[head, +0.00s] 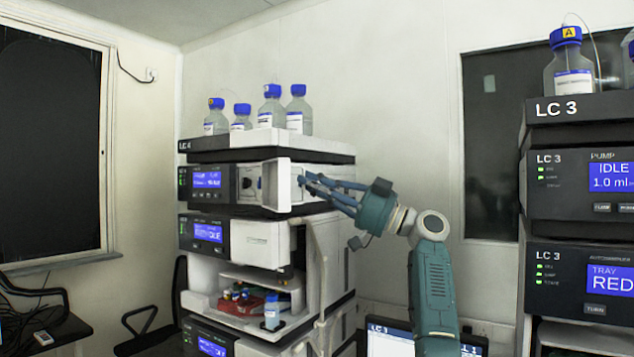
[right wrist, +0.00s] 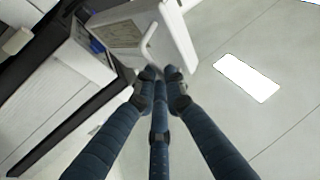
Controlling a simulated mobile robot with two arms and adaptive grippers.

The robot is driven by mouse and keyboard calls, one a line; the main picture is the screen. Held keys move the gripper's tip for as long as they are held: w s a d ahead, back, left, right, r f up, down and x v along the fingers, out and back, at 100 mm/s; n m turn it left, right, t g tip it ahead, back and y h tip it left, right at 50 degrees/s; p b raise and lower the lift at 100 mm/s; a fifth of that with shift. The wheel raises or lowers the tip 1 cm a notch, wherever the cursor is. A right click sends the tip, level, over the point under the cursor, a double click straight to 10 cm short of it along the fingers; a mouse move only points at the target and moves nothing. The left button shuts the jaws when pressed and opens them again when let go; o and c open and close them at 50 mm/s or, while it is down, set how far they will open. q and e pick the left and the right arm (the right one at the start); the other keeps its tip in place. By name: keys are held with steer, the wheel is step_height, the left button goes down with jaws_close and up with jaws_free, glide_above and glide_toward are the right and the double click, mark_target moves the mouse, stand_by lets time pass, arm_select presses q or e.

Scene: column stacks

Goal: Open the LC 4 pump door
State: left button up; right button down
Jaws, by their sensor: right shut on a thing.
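The LC 4 stack stands left of centre in the head view. Its pump module (head: 207,181) is the upper unit with a lit blue display. The white pump door (head: 283,186) stands swung out from the front, and part of the pump's inside (head: 250,183) shows to its left. My right gripper (head: 310,186) is at the door from the right, shut on the door's handle. In the right wrist view the fingers (right wrist: 160,84) close together at the lower end of the white handle (right wrist: 148,46) on the door (right wrist: 178,25). The exact grip is partly hidden by the fingers. My left gripper is not in view.
Several blue-capped bottles (head: 271,106) stand on top of the stack. Below the pump are another module with a display (head: 208,233) and an open bay with a red tray (head: 240,304). The LC 3 stack (head: 575,185) stands at the right. A laptop (head: 390,338) is low in front.

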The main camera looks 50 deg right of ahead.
steer(key=c, duration=1.9)
jaws_free()
steer(key=shift+w+r, duration=0.1)
steer(key=shift+w, duration=0.25)
steer(key=shift+o, duration=0.5)
steer(key=shift+w+a+f, duration=0.15)
steer(key=shift+w+f, duration=0.05)
steer(key=shift+w, duration=0.3)
steer(key=shift+w+a+f, duration=0.15)
steer(key=shift+w, duration=0.3)
steer(key=v, duration=1.3)
steer(key=shift+s+r, duration=0.25)
steer(key=shift+r, duration=0.1)
